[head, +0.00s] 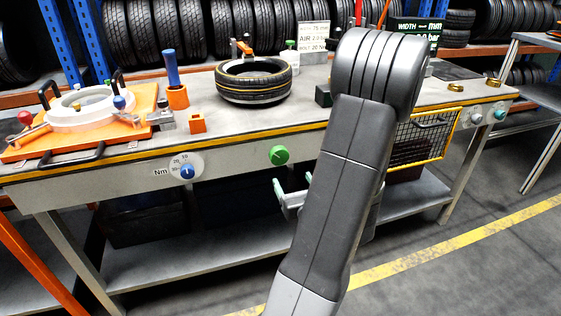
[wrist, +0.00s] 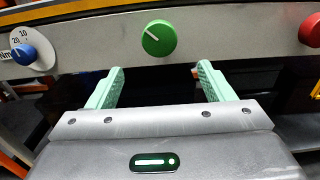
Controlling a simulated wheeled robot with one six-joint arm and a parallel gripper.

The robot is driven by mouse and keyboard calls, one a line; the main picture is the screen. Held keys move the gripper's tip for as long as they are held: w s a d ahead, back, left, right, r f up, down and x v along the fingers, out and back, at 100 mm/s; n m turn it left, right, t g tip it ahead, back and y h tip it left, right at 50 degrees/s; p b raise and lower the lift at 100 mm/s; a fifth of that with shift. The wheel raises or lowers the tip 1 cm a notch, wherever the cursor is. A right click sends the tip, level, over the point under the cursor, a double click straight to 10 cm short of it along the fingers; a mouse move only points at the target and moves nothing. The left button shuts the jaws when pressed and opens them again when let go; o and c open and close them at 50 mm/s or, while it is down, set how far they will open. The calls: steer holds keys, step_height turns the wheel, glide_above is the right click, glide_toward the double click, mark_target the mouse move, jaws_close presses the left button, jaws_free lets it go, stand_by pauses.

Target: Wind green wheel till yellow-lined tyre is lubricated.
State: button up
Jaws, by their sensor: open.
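The green wheel (head: 279,155) is a round knob with a pale pointer line on the front face of the bench. It shows in the wrist view (wrist: 159,38) at the top middle, its line tilted toward the upper left. The tyre with a yellow line (head: 253,80) lies flat on the bench top above and behind the wheel. My gripper (wrist: 160,85) is open and empty, its two pale green fingers apart, pointing toward the bench front just below the wheel. It is not touching the wheel. In the head view my arm partly hides the gripper.
A blue knob (head: 187,171) with a Nm dial sits left of the green wheel. A red knob (wrist: 311,30) is to its right in the wrist view. An orange fixture with a white ring (head: 92,108) stands on the bench's left. A yellow-framed mesh basket (head: 422,140) hangs at right.

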mark_target(280, 159)
steer(key=x, duration=1)
steer(key=shift+w+a, duration=0.1)
steer(key=shift+w, duration=0.2)
steer(key=c, duration=1)
steer(key=shift+f, duration=0.1)
